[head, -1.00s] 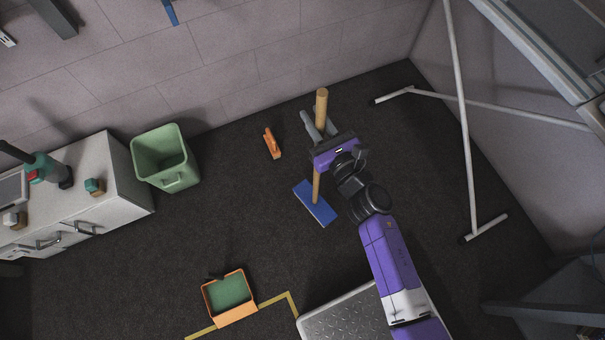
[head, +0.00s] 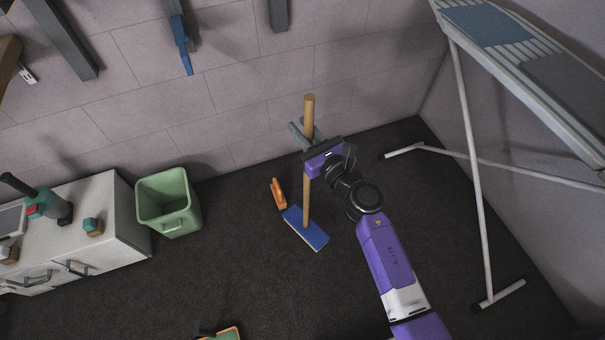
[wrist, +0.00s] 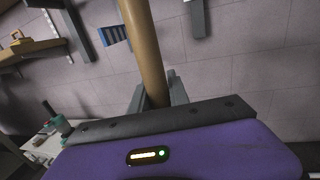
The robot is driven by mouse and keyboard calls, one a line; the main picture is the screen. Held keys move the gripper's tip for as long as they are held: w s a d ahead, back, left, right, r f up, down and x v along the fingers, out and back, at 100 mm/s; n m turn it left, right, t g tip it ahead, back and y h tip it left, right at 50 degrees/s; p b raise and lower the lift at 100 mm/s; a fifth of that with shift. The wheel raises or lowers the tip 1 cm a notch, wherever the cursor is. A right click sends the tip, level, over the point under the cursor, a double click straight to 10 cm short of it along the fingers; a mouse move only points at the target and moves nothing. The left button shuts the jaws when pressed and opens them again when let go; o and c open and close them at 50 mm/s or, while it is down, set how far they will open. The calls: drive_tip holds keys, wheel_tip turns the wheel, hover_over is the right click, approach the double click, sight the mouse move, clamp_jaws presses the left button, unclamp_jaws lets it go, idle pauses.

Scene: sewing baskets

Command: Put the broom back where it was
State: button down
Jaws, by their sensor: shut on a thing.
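The broom has a wooden handle (head: 307,200) and a blue head (head: 306,229). It stands roughly upright, with its head low over the dark floor; I cannot tell whether it touches. My gripper (head: 308,135) is shut on the handle, below its top end. In the wrist view the handle (wrist: 144,50) rises between the two grey fingers (wrist: 156,92). A small orange thing (head: 279,193) lies on the floor left of the broom, close to the wall.
A green bin (head: 168,203) and a white cabinet (head: 95,225) stand at the left. An ironing board (head: 520,45) on thin legs (head: 475,170) stands at the right. Grey brackets (head: 60,40) and a blue piece (head: 182,45) are on the wall. Floor around the broom is mostly clear.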

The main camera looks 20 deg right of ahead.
wheel_tip(320, 180, down, 14)
drive_tip(key=b, duration=0.9)
drive_tip(key=shift+f, duration=0.15)
drive_tip(key=c, duration=1.3)
unclamp_jaws()
drive_tip(key=shift+o, duration=0.2)
drive_tip(key=s+d, duration=0.2)
drive_tip(key=s, duration=0.9)
drive_tip(key=shift+s+d+p, duration=0.15)
drive_tip(key=shift+s+p, duration=0.25)
